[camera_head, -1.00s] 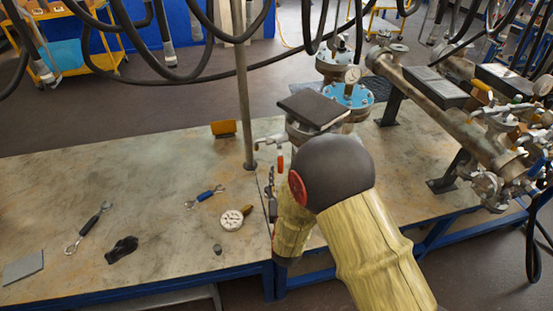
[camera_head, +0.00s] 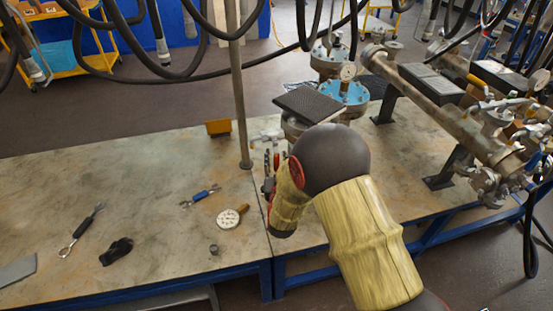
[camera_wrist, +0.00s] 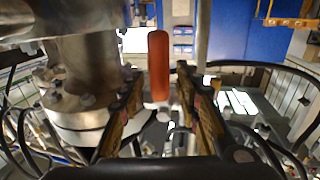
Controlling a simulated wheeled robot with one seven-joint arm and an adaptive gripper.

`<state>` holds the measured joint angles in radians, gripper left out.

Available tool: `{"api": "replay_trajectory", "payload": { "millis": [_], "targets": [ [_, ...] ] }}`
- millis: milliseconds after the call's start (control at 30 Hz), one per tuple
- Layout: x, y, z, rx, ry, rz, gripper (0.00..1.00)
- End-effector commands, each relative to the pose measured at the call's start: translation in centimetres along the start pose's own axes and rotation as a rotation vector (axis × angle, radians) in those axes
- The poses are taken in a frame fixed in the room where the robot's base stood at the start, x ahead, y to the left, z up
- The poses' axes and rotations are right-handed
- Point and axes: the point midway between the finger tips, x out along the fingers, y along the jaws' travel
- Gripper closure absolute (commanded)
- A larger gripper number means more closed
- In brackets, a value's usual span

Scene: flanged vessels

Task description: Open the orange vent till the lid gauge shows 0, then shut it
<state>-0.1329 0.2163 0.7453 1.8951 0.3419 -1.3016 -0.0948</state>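The orange vent handle (camera_wrist: 158,65) stands upright in the wrist view, between the two fingers of my gripper (camera_wrist: 168,90), with gaps on both sides. My gripper is open and holds nothing. In the head view my gripper (camera_head: 272,170) is beside the small vent pipe (camera_head: 266,136) at the near vessel, and the handle is hard to separate from the fingers. A round gauge (camera_head: 348,71) stands on a blue flanged lid (camera_head: 342,93); its reading is too small to tell.
A dark square plate (camera_head: 309,104) sits over the near vessel. A thin upright post (camera_head: 241,100) is left of my gripper. Wrenches (camera_head: 82,232), a loose dial (camera_head: 229,218) and a black cloth (camera_head: 116,252) lie on the bench (camera_head: 150,190). Hoses hang above.

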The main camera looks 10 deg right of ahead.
Motion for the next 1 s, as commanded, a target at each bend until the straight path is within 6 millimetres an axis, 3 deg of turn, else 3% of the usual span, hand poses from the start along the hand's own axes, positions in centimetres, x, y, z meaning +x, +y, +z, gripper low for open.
{"api": "replay_trajectory", "payload": {
  "millis": [533,1000],
  "targets": [
    [-0.03,0.04,0.01,0.0,0.0,0.001,1.0],
    [-0.03,0.09,0.02,0.001,0.0,0.002,1.0]
  ]
}}
